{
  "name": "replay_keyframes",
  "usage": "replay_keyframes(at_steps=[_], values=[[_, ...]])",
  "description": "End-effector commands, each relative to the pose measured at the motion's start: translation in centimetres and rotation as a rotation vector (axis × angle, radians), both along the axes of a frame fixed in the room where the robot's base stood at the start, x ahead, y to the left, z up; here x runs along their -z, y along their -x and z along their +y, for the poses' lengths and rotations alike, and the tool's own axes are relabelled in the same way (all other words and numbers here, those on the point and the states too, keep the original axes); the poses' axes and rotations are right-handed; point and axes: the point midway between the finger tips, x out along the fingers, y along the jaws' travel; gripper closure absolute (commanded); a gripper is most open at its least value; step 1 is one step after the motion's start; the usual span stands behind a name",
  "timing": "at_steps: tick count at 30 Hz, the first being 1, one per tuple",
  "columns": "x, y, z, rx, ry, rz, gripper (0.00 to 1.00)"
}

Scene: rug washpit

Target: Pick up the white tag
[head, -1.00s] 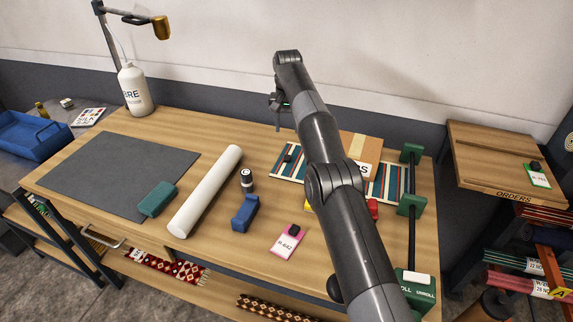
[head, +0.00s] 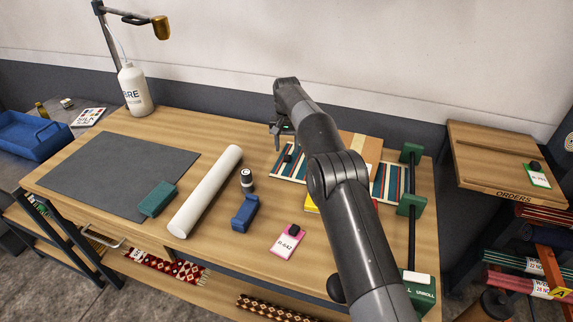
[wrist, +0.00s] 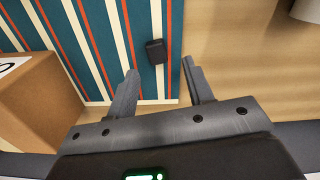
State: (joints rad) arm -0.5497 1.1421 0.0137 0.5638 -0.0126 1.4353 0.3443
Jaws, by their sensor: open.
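My gripper (head: 281,133) is open and empty above the striped rug piece (head: 285,171) on the bench. In the wrist view, its fingertips (wrist: 160,68) are apart, with a small black block (wrist: 155,51) lying on the rug just beyond the gap between them. This block also shows in the head view (head: 288,157). I cannot make out a plain white tag there. A pink-edged tag with a white label (head: 288,241) and a black piece on it lies nearer the bench front. A green-edged tag with a white label (head: 539,178) lies on the right-hand desk.
A cardboard box (head: 361,149) stands right beside the rug piece, close to my gripper. Green-ended rods (head: 410,204) are at the right.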

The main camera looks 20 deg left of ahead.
Motion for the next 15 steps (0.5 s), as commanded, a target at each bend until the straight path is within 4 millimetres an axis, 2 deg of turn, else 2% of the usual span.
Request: replay_keyframes(at_steps=[3, 6, 15], values=[[2.0, 0.0, -0.2, 0.0, 0.002, 0.003, 0.53], [3.0, -0.1, -0.2, 0.0, 0.001, 0.002, 0.53], [3.4, -0.1, -0.2, 0.001, 0.0, 0.0, 0.54]])
